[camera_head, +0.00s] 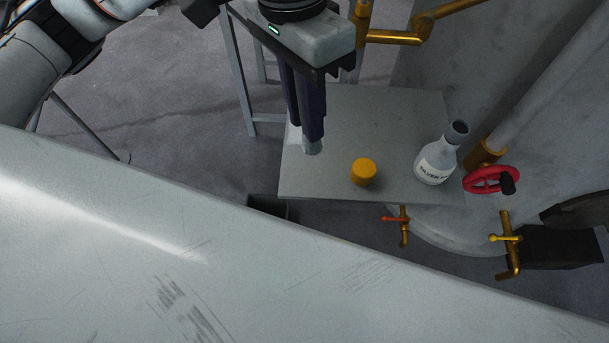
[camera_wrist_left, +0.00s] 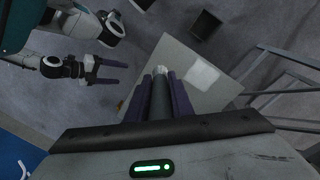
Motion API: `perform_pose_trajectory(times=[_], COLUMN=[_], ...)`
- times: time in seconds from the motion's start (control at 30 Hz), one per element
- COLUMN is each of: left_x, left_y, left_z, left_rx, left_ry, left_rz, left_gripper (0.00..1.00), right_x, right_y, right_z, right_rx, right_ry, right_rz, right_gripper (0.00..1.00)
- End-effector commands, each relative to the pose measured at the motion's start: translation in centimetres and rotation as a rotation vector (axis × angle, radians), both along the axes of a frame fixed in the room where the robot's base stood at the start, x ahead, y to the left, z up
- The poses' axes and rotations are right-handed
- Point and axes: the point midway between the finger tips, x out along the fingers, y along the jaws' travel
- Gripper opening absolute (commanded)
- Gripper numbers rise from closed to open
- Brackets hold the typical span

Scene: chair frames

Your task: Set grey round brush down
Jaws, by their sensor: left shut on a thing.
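My left gripper (camera_head: 312,138) points down over a small grey table (camera_head: 390,125) in the head view. It is shut on the grey round brush (camera_wrist_left: 160,98), which lies lengthwise between the purple fingers in the left wrist view, its pale tip just beyond them. My right gripper (camera_wrist_left: 106,74) is open and empty, off to the left in the left wrist view.
An orange-yellow cylinder (camera_head: 363,172) and a white bottle (camera_head: 436,158) with a dark neck stand on the table. A white square (camera_wrist_left: 202,75) lies on it. A red valve wheel (camera_head: 490,180) and brass pipes (camera_head: 398,38) are to the right. A dark open box (camera_wrist_left: 205,25) is beyond the table.

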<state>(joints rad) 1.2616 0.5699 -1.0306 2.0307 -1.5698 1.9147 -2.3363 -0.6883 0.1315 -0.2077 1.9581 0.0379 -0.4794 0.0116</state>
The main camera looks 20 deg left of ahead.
Motion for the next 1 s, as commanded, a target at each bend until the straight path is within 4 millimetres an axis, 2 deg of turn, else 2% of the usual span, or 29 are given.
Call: perform_pose_trajectory(times=[0.03,0.27,0.53,0.77,1.0], left_x=[0.2,0.4,0.3,0.3,0.3], left_y=[0.0,0.5,0.6,0.6,0.6], left_z=[-0.3,-0.5,-5.0,-7.0,-10.0], left_rx=[0.034,0.105,0.108,0.107,0.108], left_ry=[-0.025,-0.061,-0.06,-0.062,-0.061], left_rz=[-0.029,-0.09,-0.095,-0.092,-0.093], left_gripper=[0.0,0.0,0.0,0.0,0.0], right_x=[0.0,0.3,0.3,0.4,0.4], right_y=[0.2,0.4,0.4,0.2,0.1], right_z=[-0.8,-0.8,-0.6,-0.6,-0.5], right_rx=[0.001,0.004,0.004,0.002,0.002], right_ry=[0.0,-0.011,-0.011,-0.01,-0.01], right_rz=[0.003,0.005,0.005,0.002,0.001], right_gripper=[0.71,0.71,0.71,0.71,0.71])
